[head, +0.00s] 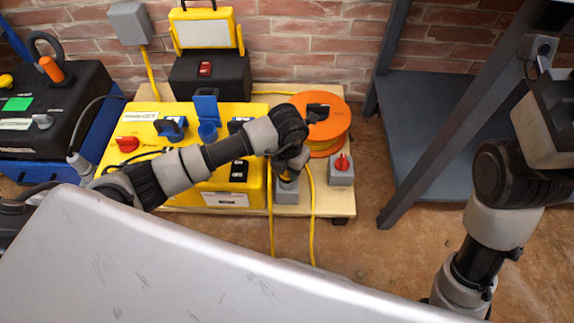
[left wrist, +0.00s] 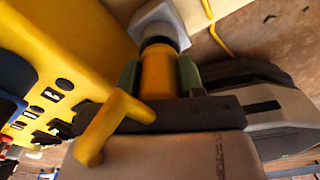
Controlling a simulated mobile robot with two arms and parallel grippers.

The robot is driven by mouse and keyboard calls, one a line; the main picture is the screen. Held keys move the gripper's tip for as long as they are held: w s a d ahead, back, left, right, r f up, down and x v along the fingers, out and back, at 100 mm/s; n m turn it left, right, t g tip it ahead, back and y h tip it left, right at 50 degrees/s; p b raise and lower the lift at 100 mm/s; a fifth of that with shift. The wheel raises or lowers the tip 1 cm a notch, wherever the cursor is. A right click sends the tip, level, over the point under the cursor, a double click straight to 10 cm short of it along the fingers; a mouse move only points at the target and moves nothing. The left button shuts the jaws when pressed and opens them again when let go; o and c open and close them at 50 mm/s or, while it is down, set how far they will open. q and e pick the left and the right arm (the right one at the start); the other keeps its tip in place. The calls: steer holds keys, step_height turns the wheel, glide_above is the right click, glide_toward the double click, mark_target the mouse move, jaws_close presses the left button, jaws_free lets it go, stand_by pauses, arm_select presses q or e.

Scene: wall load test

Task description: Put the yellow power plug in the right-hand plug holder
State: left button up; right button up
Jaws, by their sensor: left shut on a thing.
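The yellow power plug (left wrist: 157,72) is between the green-padded fingers of my left gripper (left wrist: 160,78) in the left wrist view. Its yellow tail (left wrist: 108,125) bends toward the camera. The plug's far end meets a black collar on a grey socket box (left wrist: 162,14); I cannot tell how deep it sits. In the head view my left gripper (head: 288,166) is over the grey box (head: 287,192) at the board's front and mostly hides the plug. Blue holders stand on the yellow case: one at left (head: 171,128), one to its right (head: 208,131). My right gripper (head: 545,90) is at the right edge, its fingers unclear.
The yellow case (head: 225,175) stands on a wooden board (head: 345,207). An orange cable reel (head: 325,128) and a grey box with a red knob (head: 341,168) are close right of my left gripper. Yellow cables (head: 312,225) hang in front. A dark metal shelf (head: 430,110) stands at right.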

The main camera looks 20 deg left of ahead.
arm_select(q)
steer(key=shift+f, duration=0.2)
steer(key=shift+f, duration=0.25)
stand_by(0.4)
